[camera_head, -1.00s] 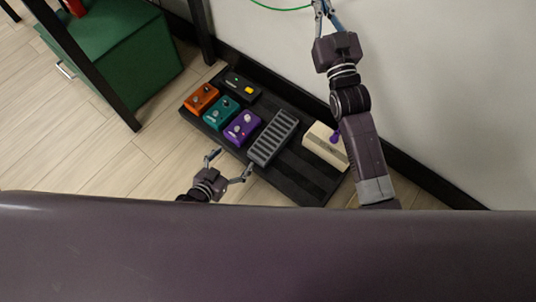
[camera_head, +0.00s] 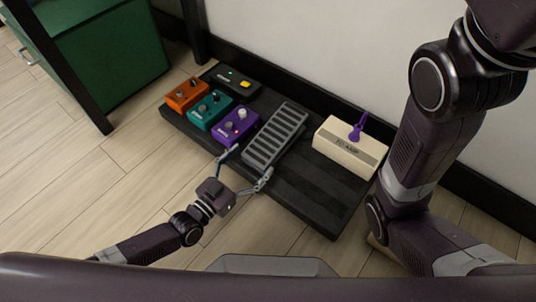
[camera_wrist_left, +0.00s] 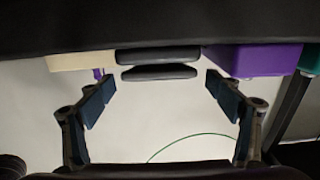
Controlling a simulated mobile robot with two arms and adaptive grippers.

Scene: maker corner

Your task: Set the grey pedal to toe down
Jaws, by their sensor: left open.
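The grey pedal (camera_head: 274,137), with a ribbed treadle, sits on the black pedalboard (camera_head: 310,200) between the purple pedal and the cream box. In the left wrist view, which looks upside down, the grey pedal (camera_wrist_left: 158,72) shows end-on between my fingers, as two dark slabs with a narrow gap. My left gripper (camera_head: 246,166) is open and empty at the pedal's near end, its fingertips spread to either side. I cannot tell whether a fingertip touches it. My right arm rises at the right of the head view; its gripper is out of frame.
A purple pedal (camera_head: 235,126), a teal pedal (camera_head: 210,110), an orange pedal (camera_head: 187,95) and a black box (camera_head: 226,76) stand left on the board. A cream box (camera_head: 348,148) with a purple item stands right. The wall is close behind; floor in front is clear.

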